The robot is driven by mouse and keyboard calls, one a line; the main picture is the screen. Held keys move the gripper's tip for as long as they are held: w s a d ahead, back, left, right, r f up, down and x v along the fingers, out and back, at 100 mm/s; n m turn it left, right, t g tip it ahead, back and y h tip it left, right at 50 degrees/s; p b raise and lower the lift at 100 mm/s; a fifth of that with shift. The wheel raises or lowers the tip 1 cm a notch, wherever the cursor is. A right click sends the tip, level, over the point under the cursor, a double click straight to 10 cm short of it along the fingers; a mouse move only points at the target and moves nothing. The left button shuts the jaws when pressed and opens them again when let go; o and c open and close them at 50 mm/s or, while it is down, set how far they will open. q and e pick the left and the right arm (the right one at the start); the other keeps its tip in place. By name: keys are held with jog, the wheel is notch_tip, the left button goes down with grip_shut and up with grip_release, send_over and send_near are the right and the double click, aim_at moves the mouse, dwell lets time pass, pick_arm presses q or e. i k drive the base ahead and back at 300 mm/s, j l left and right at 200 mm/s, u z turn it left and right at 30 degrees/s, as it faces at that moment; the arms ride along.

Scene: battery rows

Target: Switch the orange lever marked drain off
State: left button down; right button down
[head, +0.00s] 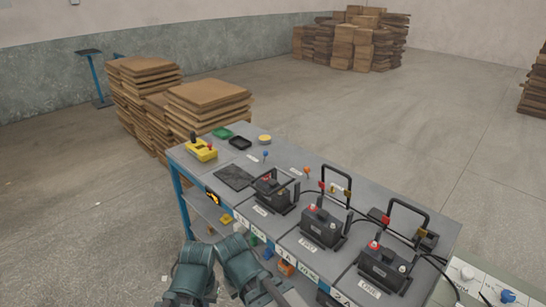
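A small lever with an orange knob (306,170) stands on the grey bench top (345,184), behind the left battery. A small white label lies to its left, but its writing is too small to read. A similar lever with a blue knob (265,154) stands further left, also beside a small label. Which way the orange lever is set cannot be made out. Teal links of my two arms show at the bottom, left of centre, in front of the bench. I cannot make out either gripper, and nothing of mine touches the lever.
Several black batteries (323,228) with cables and black frames (410,208) stand along the bench. A yellow control box (201,150), a green dish (222,133) and a black tray (240,143) sit at its left end. Stacked boards (208,94) stand behind. The floor at left is clear.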

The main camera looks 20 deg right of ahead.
aim_at(306, 169)
jog(key=i+j, duration=0.25)
jog(key=i, duration=0.15)
jog(key=i+j, duration=0.55)
jog(key=i, duration=0.25)
jog(key=i+l, duration=0.1)
jog(key=l, duration=0.2)
jog(key=i+l, duration=0.1)
jog(key=l, duration=0.25)
jog(key=j+u, duration=0.05)
